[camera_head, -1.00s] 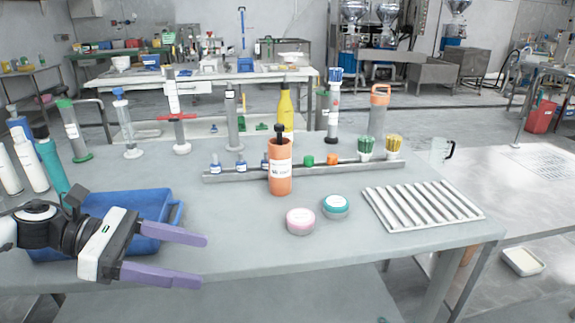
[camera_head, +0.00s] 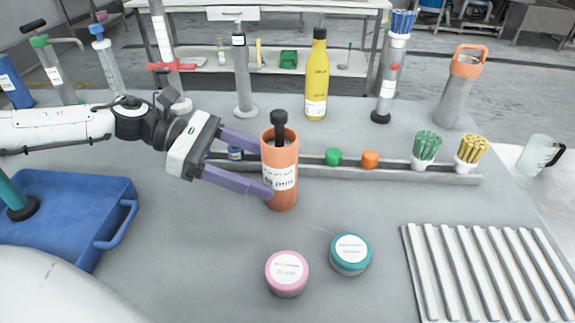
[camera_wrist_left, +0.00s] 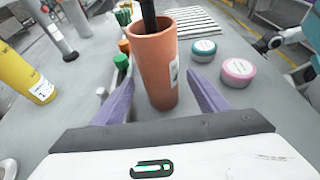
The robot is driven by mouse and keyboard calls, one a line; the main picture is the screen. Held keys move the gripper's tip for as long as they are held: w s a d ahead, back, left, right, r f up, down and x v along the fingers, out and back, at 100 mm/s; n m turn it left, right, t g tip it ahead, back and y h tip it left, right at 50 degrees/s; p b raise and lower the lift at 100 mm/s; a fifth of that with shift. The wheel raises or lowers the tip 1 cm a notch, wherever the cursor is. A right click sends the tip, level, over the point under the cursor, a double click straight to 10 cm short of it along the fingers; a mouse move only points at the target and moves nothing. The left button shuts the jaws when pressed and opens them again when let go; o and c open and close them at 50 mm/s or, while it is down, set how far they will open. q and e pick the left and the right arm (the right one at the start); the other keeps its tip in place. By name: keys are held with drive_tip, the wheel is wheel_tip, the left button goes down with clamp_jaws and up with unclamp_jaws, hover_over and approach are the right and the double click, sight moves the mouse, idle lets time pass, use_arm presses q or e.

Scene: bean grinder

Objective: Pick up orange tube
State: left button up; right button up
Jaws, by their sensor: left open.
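The orange tube (camera_head: 281,196) stands upright on the grey table, with a white label and a black-handled tool sticking out of its top. My left gripper (camera_head: 266,167) reaches in from the left with its purple fingers open at the tube. In the left wrist view the tube (camera_wrist_left: 155,72) stands between the two open fingers, slightly nearer the left one, and the gripper (camera_wrist_left: 163,100) is not closed on it. In the head view the tube's far side is hidden.
A metal rail (camera_head: 310,170) with small caps runs behind the tube. Pink (camera_head: 287,272) and teal (camera_head: 351,254) jars stand in front, right of it. A blue bin (camera_head: 70,205) is at the left, a ribbed tray (camera_head: 480,270) at the right. A yellow bottle (camera_head: 317,85) stands behind.

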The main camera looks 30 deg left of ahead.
use_arm(q)
drive_tip(key=shift+w+d+f, duration=0.1)
drive_tip(key=shift+w+d, duration=0.05)
drive_tip(key=shift+d, duration=0.5)
drive_tip(key=shift+w+d+f, duration=0.25)
drive_tip(key=shift+d+f, duration=0.1)
drive_tip(key=shift+d, duration=0.1)
drive_tip(key=x, duration=0.1)
drive_tip(key=p+x, duration=0.1)
drive_tip(key=x, duration=0.1)
drive_tip(key=p+x, duration=0.1)
drive_tip(key=shift+w+d+r, duration=0.15)
drive_tip(key=shift+d+r, duration=0.05)
drive_tip(key=shift+r, duration=0.05)
drive_tip(key=shift+w+d+f, duration=0.2)
drive_tip(key=shift+d+f, duration=0.1)
drive_tip(key=shift+d, duration=0.05)
drive_tip(key=c, duration=1.2)
